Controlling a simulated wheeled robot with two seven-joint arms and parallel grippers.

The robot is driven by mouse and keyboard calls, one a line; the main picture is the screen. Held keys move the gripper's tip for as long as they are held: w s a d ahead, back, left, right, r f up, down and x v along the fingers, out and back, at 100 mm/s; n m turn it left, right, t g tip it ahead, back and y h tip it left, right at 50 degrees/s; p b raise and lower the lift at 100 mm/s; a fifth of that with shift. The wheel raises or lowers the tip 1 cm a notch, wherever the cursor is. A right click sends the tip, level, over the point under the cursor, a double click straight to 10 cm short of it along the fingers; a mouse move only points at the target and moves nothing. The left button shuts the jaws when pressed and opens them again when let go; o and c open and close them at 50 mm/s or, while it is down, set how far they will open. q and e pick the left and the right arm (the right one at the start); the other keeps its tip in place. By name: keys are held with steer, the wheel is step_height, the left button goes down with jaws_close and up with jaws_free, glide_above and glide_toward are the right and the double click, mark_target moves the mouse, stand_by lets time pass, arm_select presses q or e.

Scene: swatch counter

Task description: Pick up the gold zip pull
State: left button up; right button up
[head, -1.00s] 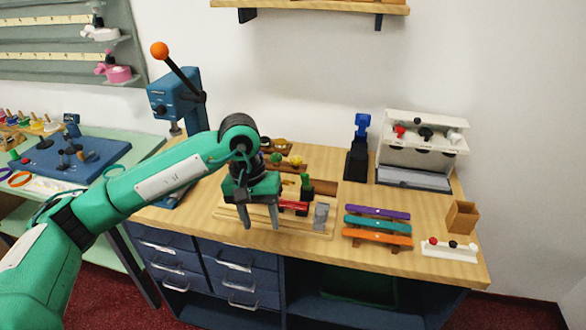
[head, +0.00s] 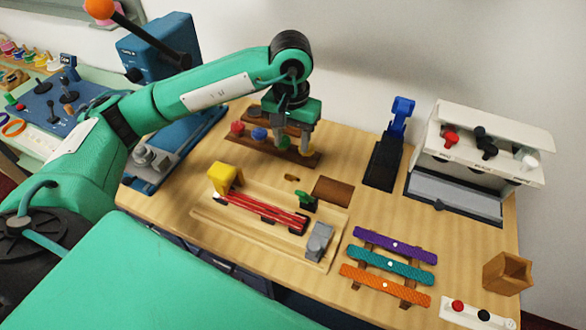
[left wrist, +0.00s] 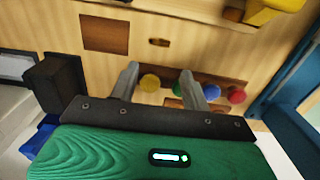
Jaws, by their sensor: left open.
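A small gold piece, which I take to be the gold zip pull (head: 291,178), lies flat on the wooden counter, left of a dark brown patch. In the left wrist view the gold zip pull (left wrist: 159,42) shows just beyond my fingertips, roughly centred between them. My left gripper (head: 293,137) points down with its fingers apart and nothing between them. It hangs over the rack with round coloured pieces, behind the zip pull as the head view shows it. Its two fingers also show in the left wrist view (left wrist: 159,69). My right gripper is not in view.
The wooden rack (head: 306,158) with coloured knobs stands behind the zip pull. The brown patch (head: 333,191) lies to its right. In front is a wooden jig (head: 205,217) with red strips, a yellow block (head: 225,178) and a green piece (head: 305,201). A dark stand (head: 383,163) is farther right.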

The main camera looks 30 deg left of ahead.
arm_select(q)
glide_above(289, 178)
steer(key=f, duration=0.6)
steer(key=shift+s+d+p, duration=0.15)
steer(key=shift+d+p, duration=0.2)
steer(key=shift+p, duration=0.05)
steer(key=shift+f, duration=0.45)
steer(key=shift+f+p, duration=0.3)
steer(key=f, duration=0.1)
steer(key=f+p, duration=0.1)
steer(key=f, duration=0.2)
steer(key=shift+a, duration=0.35)
steer(key=shift+f, duration=0.2)
steer(key=shift+c, duration=0.9)
steer(key=c, duration=0.7)
jaws_close()
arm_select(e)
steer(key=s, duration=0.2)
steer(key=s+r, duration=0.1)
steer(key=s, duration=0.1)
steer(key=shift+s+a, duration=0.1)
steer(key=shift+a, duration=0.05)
